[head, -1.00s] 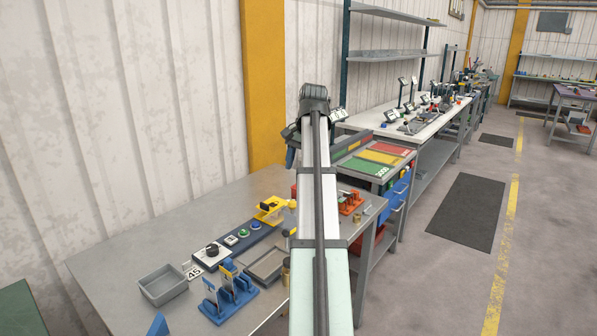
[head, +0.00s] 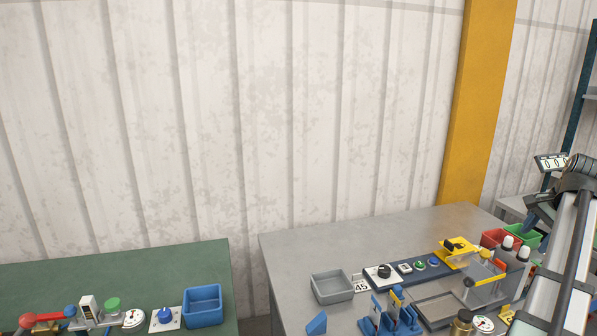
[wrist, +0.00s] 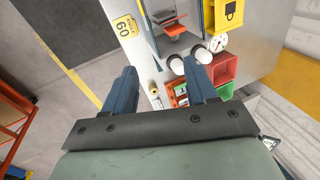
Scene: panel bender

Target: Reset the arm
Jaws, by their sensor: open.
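My gripper shows in the wrist view (wrist: 160,92), its two blue fingers spread apart with nothing between them. It hangs above the edge of the grey workbench (wrist: 187,15) and the floor. In the head view my arm stands at the right edge, and the gripper (head: 541,203) is partly seen there, pointing down beyond the bench's right end. The grey workbench (head: 310,245) carries a grey bin, a control strip and a yellow fixture (head: 462,250).
Red and green bins (head: 503,236) and white-capped bottles (head: 507,245) stand close to my arm. A green bench (head: 150,265) with a blue bin (head: 203,305) is at the left. A corrugated wall and a yellow column (head: 478,100) rise behind. The grey bench's back left is clear.

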